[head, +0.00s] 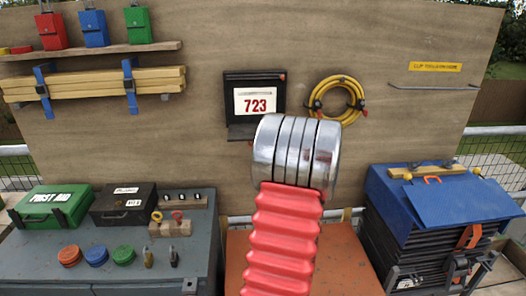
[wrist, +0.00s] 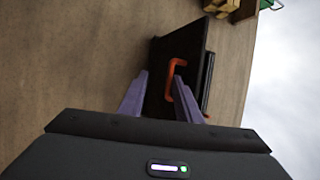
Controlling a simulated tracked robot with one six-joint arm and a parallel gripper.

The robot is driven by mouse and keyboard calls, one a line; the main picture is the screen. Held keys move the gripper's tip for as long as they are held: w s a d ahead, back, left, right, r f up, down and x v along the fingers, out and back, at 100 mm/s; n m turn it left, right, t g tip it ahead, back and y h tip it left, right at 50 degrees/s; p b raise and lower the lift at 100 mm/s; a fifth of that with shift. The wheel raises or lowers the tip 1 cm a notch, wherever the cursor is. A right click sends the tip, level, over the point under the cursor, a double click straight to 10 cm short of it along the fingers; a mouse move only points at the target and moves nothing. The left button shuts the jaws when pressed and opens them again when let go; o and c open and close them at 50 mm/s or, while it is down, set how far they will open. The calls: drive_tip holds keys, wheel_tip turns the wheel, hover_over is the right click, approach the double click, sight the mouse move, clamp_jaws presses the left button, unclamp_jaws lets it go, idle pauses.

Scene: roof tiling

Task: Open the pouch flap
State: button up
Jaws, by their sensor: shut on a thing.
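The black pouch (head: 230,92) hangs on the wooden board in the head view, with a white card reading 723 (head: 254,101) on its front. A dark ledge-like part shows along its lower edge. In the wrist view the pouch (wrist: 196,50) is seen edge-on as a dark panel with an orange handle (wrist: 178,64). My gripper (wrist: 160,90) shows two purple fingers, with part of the orange handle between them and the right finger overlapping it. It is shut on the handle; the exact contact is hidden. In the head view my arm hides the gripper.
A coiled yellow hose (head: 337,99) hangs right of the pouch. A shelf (head: 90,53) with coloured boxes and timber is at upper left. A grey bench (head: 150,262) with cases stands lower left, and a blue-covered stack (head: 425,205) lower right.

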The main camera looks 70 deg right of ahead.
drive_tip(key=shift+o, duration=1)
drive_tip(key=shift+f, duration=0.5)
drive_tip(key=v, duration=1.3)
drive_tip(key=shift+s+a+r, duration=0.25)
drive_tip(key=shift+s, duration=0.1)
